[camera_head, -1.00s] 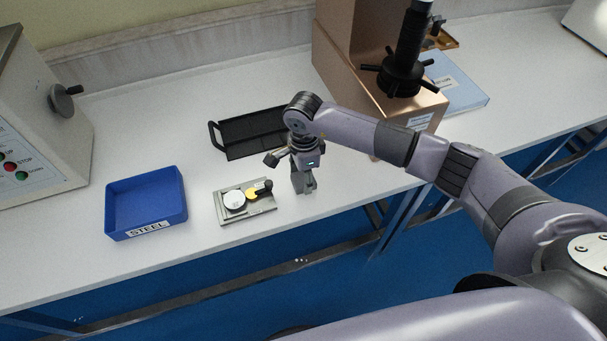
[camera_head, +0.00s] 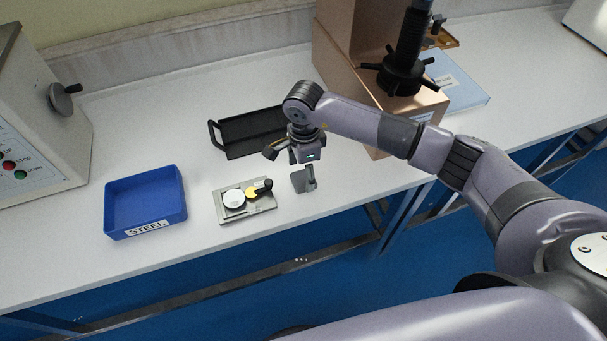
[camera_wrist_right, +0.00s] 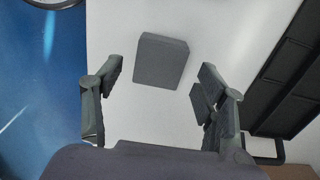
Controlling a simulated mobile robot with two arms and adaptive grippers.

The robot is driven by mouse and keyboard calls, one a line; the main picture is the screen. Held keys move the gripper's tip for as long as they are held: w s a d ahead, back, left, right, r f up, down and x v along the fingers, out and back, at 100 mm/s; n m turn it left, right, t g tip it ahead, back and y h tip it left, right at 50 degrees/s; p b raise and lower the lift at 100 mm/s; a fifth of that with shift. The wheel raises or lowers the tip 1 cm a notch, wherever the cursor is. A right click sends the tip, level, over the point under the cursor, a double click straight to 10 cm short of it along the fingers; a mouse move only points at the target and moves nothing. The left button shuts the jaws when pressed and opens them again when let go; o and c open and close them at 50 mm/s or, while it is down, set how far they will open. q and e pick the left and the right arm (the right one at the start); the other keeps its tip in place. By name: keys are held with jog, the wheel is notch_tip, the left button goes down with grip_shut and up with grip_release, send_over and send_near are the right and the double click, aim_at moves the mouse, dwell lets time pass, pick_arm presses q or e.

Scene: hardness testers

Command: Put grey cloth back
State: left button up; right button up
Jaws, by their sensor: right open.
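The grey cloth (camera_wrist_right: 161,61) shows in the right wrist view as a small dark grey square on the white table, ahead of and between my fingertips. In the head view it (camera_head: 299,183) is a small grey patch just below my right gripper (camera_head: 308,168), partly hidden by a finger. My right gripper is open and empty, its two fingers spread wide in the wrist view. It hangs a little above the table. My left gripper is out of view.
A black tray (camera_head: 228,151) lies behind my gripper. To the left are a small plate with discs (camera_head: 264,205) and a blue STEEL bin (camera_head: 112,223). A copper-coloured tester (camera_head: 340,62) stands behind right. The table's front edge is close.

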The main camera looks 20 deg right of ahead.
aim_at(304, 178)
notch_tip(304, 178, up, 10)
jog(key=b, duration=0.2)
dwell(0.4)
